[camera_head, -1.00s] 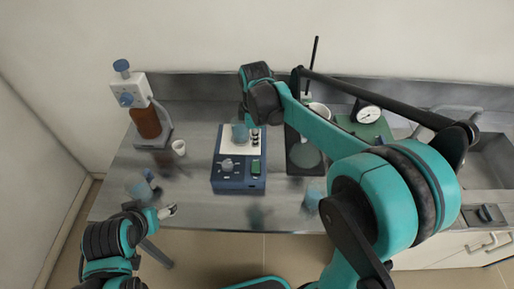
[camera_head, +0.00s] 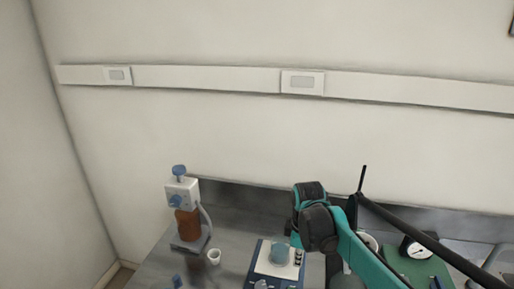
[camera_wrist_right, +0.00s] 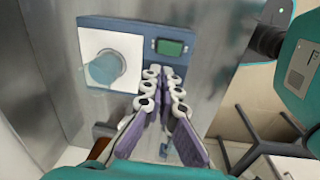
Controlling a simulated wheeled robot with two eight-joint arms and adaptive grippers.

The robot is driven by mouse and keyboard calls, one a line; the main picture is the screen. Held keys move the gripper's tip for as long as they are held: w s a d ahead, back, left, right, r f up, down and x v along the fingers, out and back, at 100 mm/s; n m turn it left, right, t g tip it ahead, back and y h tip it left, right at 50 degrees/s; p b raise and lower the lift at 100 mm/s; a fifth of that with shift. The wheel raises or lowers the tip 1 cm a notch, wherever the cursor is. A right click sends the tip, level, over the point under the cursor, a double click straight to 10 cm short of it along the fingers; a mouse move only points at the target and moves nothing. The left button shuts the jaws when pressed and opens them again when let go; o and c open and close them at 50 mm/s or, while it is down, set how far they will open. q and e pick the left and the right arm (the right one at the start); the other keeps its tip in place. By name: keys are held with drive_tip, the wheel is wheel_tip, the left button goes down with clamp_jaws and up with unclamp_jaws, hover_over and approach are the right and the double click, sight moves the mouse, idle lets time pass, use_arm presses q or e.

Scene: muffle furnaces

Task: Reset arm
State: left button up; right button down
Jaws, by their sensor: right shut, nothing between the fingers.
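My right gripper (camera_head: 298,258) hangs above the right edge of a blue device with a white top (camera_head: 262,265). In the right wrist view its two fingers (camera_wrist_right: 162,78) are shut and empty. They point at the front panel of the blue device (camera_wrist_right: 92,22), beside a small green display (camera_wrist_right: 171,47). A translucent blue beaker (camera_head: 281,253) stands on the white top and also shows in the wrist view (camera_wrist_right: 104,68). Whether the fingers touch the device cannot be told. My left gripper is out of view.
A stand with a brown bottle (camera_head: 187,222) and a small white cup (camera_head: 214,256) are on the grey bench (camera_head: 235,222) to the left. A round dial gauge (camera_head: 418,249) on a green base is at the right.

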drive_tip(key=s+d+f+m+t+b, duration=0.1)
drive_tip(key=s+f+m+t, duration=0.1)
drive_tip(key=s+m, duration=0.5)
drive_tip(key=s+d+f+m+t+b, duration=0.2)
drive_tip(key=s+m, duration=0.4)
drive_tip(key=s, duration=0.4)
drive_tip(key=shift+d+f+m+t, duration=0.2)
drive_tip(key=shift+f+m+t, duration=0.3)
drive_tip(key=shift+t, duration=0.6)
drive_tip(key=shift+f, duration=0.15)
